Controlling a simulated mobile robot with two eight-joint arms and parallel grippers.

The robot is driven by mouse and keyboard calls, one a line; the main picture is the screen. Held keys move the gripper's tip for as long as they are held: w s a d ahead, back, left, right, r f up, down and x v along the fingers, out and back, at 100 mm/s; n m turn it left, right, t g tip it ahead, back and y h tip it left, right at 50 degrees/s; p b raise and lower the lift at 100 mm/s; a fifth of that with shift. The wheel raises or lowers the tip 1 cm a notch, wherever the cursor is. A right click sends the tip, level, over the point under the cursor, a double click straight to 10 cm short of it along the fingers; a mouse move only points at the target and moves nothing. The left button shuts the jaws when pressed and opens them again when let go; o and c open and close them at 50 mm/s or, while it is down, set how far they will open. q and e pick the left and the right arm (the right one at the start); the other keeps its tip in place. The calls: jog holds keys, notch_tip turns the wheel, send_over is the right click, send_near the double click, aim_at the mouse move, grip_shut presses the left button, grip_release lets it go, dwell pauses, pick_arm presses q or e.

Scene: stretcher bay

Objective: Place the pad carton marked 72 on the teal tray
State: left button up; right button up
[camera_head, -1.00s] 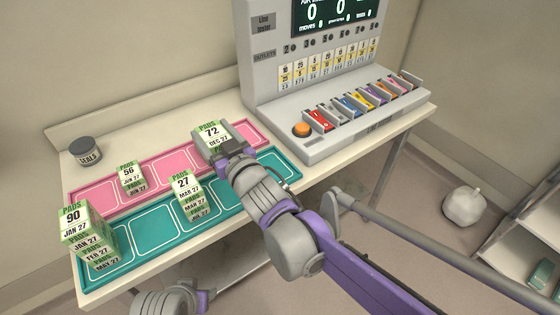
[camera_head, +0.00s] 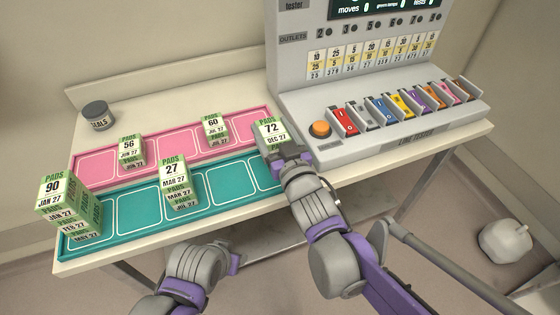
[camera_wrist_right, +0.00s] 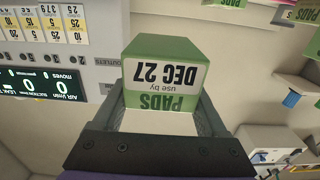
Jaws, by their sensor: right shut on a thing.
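The pad carton marked 72 (camera_head: 270,130) is green and white, held near the right end of the trays, seemingly above them. My right gripper (camera_head: 284,158) is shut on it. In the right wrist view the carton (camera_wrist_right: 165,72) sits between the fingers, its "DEC 27" label upside down. The teal tray (camera_head: 139,209) lies along the table's front. It bears a stack topped by carton 90 (camera_head: 55,190) at its left end and a stack topped by carton 27 (camera_head: 173,170) near its middle. My left gripper (camera_head: 234,262) is low in front of the table; its jaws are unclear.
A pink tray (camera_head: 97,166) behind the teal one bears cartons 56 (camera_head: 129,146) and 60 (camera_head: 213,124). A dark seals jar (camera_head: 97,115) stands at back left. The line tester (camera_head: 390,140) stands to the right. Some teal compartments are bare.

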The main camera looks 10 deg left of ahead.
notch_tip(320, 180, down, 5)
jog(key=shift+s+a+r+b, duration=0.1)
jog(key=shift+b, duration=0.4)
jog(key=shift+f+b, duration=0.5)
jog(key=shift+f, duration=1.55)
jog(key=shift+f, duration=0.2)
jog(key=o, duration=1.5)
jog(key=shift+r, duration=0.3)
jog(key=v, duration=1.2)
jog(key=shift+f, duration=0.1)
